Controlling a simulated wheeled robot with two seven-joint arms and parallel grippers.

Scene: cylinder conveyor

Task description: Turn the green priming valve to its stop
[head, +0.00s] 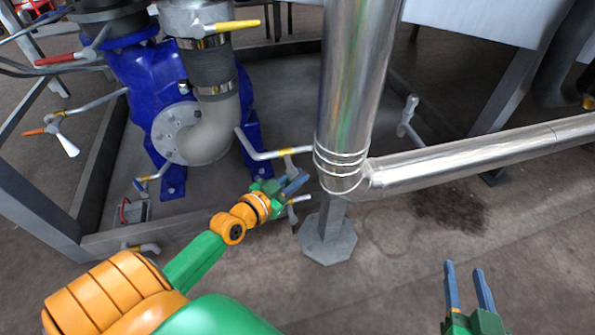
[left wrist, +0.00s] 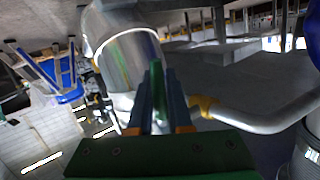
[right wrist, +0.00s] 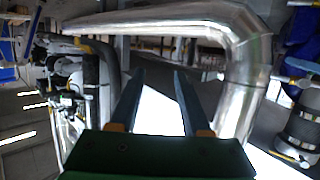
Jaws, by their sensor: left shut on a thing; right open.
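The green priming valve's handle (left wrist: 158,92) shows in the left wrist view as a narrow green piece between the two blue fingers. My left gripper (head: 296,184) is shut on it, beside the thin grey pipe (head: 268,154) and left of the big metal pipe's lower end. In the head view the fingers and wrist hide most of the handle, so its angle cannot be told. My right gripper (head: 470,288) is open and empty above the floor at the lower right. Its spread fingers also show in the right wrist view (right wrist: 159,100).
The shiny upright pipe (head: 354,90) and its branch to the right (head: 470,165) stand close to my left gripper. A blue pump (head: 150,90) is behind, with red (head: 55,60), yellow (head: 232,25) and white (head: 68,146) handles around it. Floor at the lower right is clear.

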